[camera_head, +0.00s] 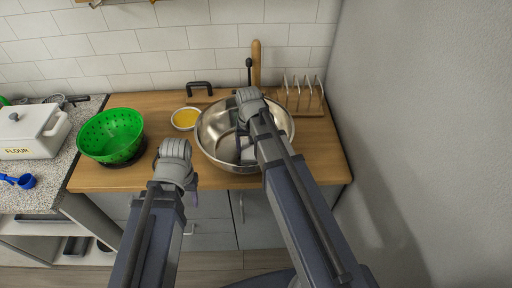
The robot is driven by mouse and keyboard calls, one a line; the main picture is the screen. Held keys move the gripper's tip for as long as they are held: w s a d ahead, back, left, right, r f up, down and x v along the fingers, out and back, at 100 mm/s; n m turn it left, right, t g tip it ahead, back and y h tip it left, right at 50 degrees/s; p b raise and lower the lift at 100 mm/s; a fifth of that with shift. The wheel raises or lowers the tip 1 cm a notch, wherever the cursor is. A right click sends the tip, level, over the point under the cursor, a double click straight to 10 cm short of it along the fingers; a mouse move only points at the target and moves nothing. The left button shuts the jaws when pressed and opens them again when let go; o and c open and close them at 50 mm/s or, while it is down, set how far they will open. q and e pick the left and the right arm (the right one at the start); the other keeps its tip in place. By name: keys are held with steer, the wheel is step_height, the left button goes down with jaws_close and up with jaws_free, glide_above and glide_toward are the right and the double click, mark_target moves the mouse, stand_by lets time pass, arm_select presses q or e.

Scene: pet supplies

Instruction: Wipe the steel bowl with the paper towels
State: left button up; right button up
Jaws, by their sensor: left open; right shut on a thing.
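The steel bowl (210,128) stands on the wooden counter, right of centre. My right arm reaches over it, and my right gripper (243,143) is down inside the bowl. The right gripper is shut on a white piece that looks like the paper towels (248,154), low in the bowl. The arm hides part of the bowl and much of the towels, so I cannot tell exactly how they touch the steel. My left gripper (190,198) is open in front of the counter's front edge, left of the bowl. Its fingers are mostly hidden behind its own wrist.
A small bowl with yellow contents (186,118) sits just left of the steel bowl. A green colander (111,136) stands further left. A white flour container (33,131) and blue measuring spoons (24,181) are at far left. A rack (303,97) stands behind right, near the grey wall.

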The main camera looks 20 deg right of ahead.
mark_target(248, 149)
steer(key=shift+w+a, duration=0.1)
steer(key=shift+a, duration=0.25)
steer(key=shift+r, duration=0.1)
step_height(248, 149, up, 6)
steer(key=p, duration=0.6)
steer(key=shift+r+p, duration=1.45)
steer(key=shift+p, duration=0.05)
